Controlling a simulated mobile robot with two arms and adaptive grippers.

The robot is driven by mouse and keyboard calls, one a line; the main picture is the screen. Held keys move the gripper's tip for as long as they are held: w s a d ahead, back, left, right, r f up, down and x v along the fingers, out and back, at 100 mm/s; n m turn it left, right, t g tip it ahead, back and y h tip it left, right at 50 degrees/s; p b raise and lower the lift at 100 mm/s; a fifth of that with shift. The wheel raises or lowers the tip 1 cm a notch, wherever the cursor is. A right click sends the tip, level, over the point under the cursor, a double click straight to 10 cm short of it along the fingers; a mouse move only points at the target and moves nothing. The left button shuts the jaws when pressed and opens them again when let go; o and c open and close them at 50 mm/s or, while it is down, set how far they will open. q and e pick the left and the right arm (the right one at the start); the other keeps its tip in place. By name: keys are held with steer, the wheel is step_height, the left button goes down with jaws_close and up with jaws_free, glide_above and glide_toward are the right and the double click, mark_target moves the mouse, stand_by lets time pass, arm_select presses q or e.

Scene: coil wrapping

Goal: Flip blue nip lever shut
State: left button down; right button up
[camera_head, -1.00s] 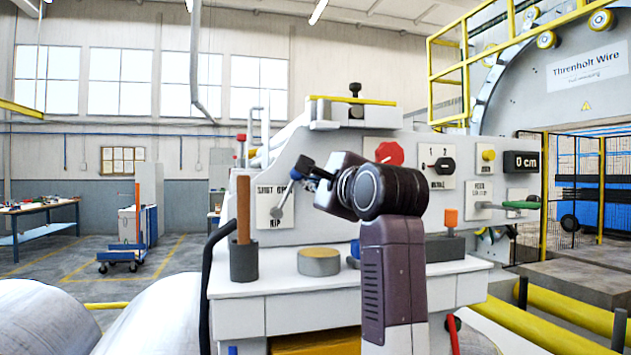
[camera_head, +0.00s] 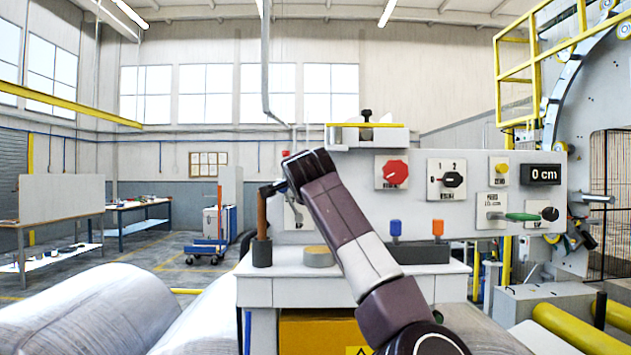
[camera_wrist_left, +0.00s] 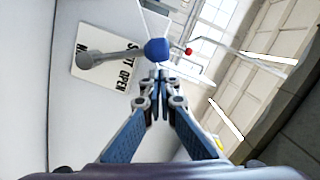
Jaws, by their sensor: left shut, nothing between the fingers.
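The nip lever shows in the left wrist view as a grey arm (camera_wrist_left: 112,57) with a blue knob (camera_wrist_left: 157,50). It is mounted on a white plate (camera_wrist_left: 116,82) marked SHUT, OPEN and NIP. The lever stands out from its round pivot across the plate, with the knob past the plate's edge, nearer the SHUT word. My left gripper (camera_wrist_left: 158,78) is shut and empty, its fingertips right by the knob; I cannot tell if they touch. My right gripper is not in view.
A brown upright handle (camera_head: 262,218) in a dark holder stands close below the left gripper. A round tan-topped block (camera_head: 318,257) and blue (camera_head: 396,228) and orange (camera_head: 438,228) pieces stand on the white bench (camera_head: 290,290). Large rolls (camera_head: 75,310) lie at lower left.

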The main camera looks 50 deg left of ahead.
arm_select(q)
steer(key=shift+s+a+n, duration=0.4)
steer(key=shift+s+n, duration=0.25)
steer(key=shift+n, duration=0.45)
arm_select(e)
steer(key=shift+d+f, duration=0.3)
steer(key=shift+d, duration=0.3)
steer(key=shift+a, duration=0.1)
